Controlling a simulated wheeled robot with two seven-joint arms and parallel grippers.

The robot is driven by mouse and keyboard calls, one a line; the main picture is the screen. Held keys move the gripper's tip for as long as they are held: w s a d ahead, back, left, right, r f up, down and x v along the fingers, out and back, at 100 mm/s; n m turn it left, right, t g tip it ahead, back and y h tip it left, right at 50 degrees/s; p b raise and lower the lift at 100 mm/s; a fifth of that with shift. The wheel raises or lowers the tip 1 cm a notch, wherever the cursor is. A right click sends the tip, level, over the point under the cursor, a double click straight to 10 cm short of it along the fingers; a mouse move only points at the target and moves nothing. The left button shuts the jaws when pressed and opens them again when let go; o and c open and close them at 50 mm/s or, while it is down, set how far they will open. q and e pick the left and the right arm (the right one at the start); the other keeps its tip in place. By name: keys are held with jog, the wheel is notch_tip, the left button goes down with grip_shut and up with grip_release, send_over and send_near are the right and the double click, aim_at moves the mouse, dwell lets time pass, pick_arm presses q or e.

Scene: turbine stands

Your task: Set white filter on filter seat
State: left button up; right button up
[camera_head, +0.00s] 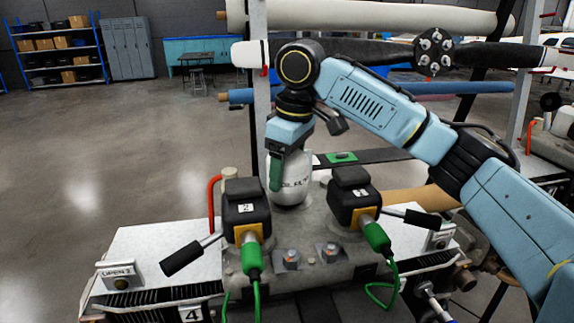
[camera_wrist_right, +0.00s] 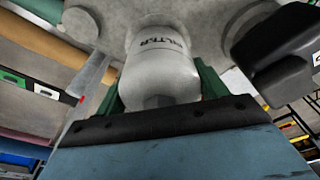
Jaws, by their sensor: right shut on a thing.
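The white filter (camera_head: 294,184) with dark lettering stands roughly upright at the back of the grey turbine-stand block, between two black-topped units. My right gripper (camera_head: 283,172) reaches down from above, its green fingers on either side of the filter. In the right wrist view my right gripper (camera_wrist_right: 160,82) is shut on the filter (camera_wrist_right: 158,62), a green finger on each side. The filter's far end meets or is very close to the grey block surface. The filter seat is hidden by the filter, so I cannot tell whether it is fully seated. My left gripper is not in view.
Two black-topped units, left (camera_head: 246,206) and right (camera_head: 353,197), with green plugs and cables, flank the filter closely. Black-handled levers (camera_head: 184,257) stick out at the sides. A red pipe (camera_head: 213,200) rises at left. Long rolls (camera_head: 370,14) lie on the rack behind.

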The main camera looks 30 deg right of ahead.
jog(key=shift+s+f, duration=0.15)
jog(key=shift+f, duration=0.4)
jog(key=shift+c, duration=0.2)
jog(key=o, duration=1.2)
jog(key=shift+c, duration=0.2)
jog(key=o, duration=0.5)
jog(key=shift+r, duration=0.1)
jog(key=shift+c, duration=0.2)
jog(key=shift+o, duration=0.3)
jog(key=shift+s+d+r, duration=0.1)
jog(key=shift+d+r, duration=0.05)
jog(key=shift+r, duration=1.65)
jog(key=shift+s+d+r, duration=0.1)
jog(key=shift+d+r, duration=0.05)
jog(key=shift+r, duration=1.6)
